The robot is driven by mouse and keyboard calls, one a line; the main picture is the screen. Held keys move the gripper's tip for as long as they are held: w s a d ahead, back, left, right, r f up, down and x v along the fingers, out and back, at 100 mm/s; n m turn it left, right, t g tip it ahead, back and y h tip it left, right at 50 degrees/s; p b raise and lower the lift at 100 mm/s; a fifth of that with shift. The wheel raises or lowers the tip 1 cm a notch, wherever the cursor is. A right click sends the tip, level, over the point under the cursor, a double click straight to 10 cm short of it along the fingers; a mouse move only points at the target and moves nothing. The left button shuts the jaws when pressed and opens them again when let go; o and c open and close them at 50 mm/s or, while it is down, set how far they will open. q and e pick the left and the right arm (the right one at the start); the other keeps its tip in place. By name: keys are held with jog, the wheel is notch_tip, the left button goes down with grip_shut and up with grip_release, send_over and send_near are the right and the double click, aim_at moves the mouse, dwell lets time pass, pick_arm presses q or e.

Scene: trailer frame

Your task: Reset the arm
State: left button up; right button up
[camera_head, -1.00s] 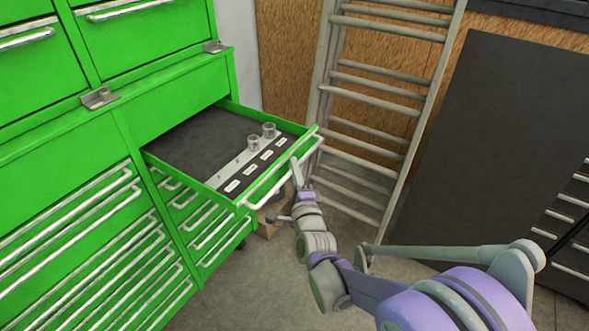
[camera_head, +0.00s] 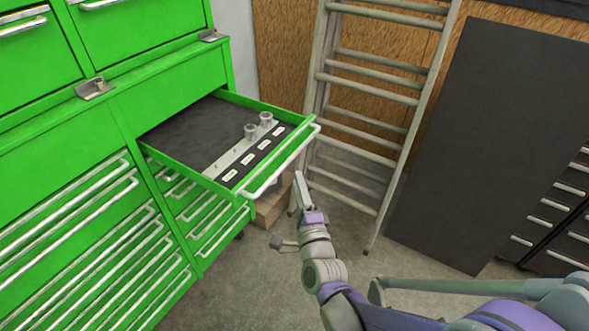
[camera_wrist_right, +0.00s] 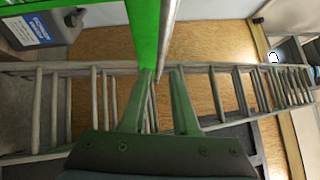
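My right gripper (camera_head: 298,182) is just in front of and a little below the handle (camera_head: 255,194) of the open green drawer (camera_head: 262,106). In the right wrist view its two fingers (camera_wrist_right: 162,74) are spread with nothing held between them. The drawer's green edge (camera_wrist_right: 146,30) and the metal handle bar (camera_wrist_right: 167,35) lie beyond the fingertips. My left gripper is not in view.
The drawer holds a light rail (camera_head: 226,157) with two metal sockets (camera_head: 257,125). The green tool cabinet (camera_head: 60,140) fills the left. A ladder (camera_head: 375,98) leans behind, beside a dark panel (camera_head: 465,140). Bare floor (camera_head: 245,285) lies below.

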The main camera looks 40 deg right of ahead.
jog(key=shift+v, duration=1.05)
jog(key=s+a+f+n+g+y, duration=0.2)
jog(key=a+f+n+g+y, duration=0.45)
jog(key=a+n, duration=0.55)
jog(key=s+a+f+n+g+y, duration=0.1)
jog(key=s+f+n+g, duration=0.2)
jog(key=s+n, duration=0.35)
jog(key=s+a+f+n+g, duration=0.1)
jog(key=s+f+n+g, duration=0.25)
jog(key=s+n, duration=0.3)
notch_tip(320, 180, up, 12)
jog(key=w+p, duration=0.1)
jog(key=p, duration=1)
jog(key=shift+w+d+m, duration=0.2)
jog(key=shift+w+m, duration=0.1)
jog(key=shift+m, duration=0.1)
